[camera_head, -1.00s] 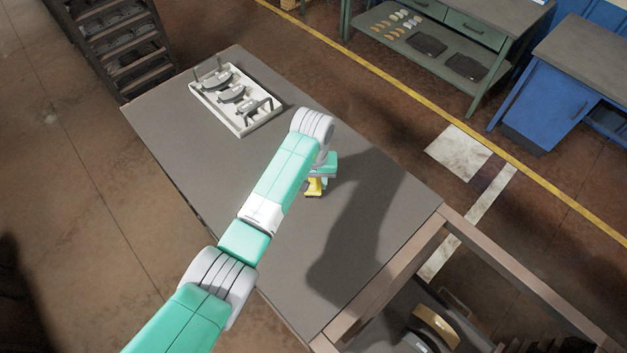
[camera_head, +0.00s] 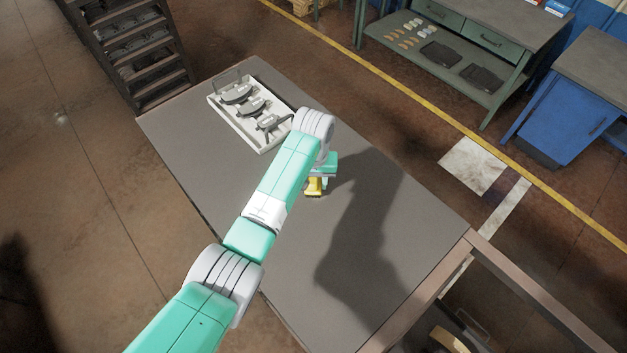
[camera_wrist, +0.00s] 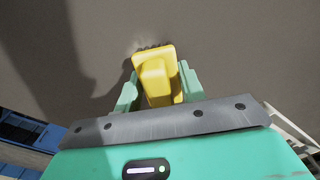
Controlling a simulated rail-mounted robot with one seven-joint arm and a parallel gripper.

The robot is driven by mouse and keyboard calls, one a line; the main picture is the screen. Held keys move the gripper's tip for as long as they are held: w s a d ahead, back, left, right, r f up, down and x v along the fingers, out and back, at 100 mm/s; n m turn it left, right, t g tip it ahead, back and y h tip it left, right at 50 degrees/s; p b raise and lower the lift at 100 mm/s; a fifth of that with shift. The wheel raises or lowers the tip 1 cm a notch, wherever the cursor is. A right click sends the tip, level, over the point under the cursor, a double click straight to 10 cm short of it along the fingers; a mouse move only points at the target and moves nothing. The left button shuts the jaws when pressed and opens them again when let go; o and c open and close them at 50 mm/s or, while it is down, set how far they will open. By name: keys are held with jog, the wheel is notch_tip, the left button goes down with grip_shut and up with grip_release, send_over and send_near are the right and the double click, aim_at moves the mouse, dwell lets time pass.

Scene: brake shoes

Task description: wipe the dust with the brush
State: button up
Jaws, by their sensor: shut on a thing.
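The brush is yellow with dark bristles. In the wrist view the brush (camera_wrist: 157,75) sits between the two green fingers of my gripper (camera_wrist: 158,90), which is shut on it. The dark bristles show along the brush's far edge, against the grey table top. In the head view the brush (camera_head: 313,187) shows below my gripper (camera_head: 318,180), low over the middle of the table (camera_head: 240,210); my arm partly hides it. I cannot tell whether the bristles touch the table. No dust can be made out on the table.
A white tray (camera_head: 233,124) with several dark brake shoes lies at the table's far left end. A brown frame (camera_head: 425,290) stands at the near right end. A dark shelf rack (camera_head: 135,50) stands beyond the far left edge. The table right of my gripper is clear but shadowed.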

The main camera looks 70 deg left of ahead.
notch_tip(320, 180, up, 3)
jog(key=shift+w+d+f, duration=0.1)
jog(key=shift+d, duration=0.05)
jog(key=shift+r, duration=2.65)
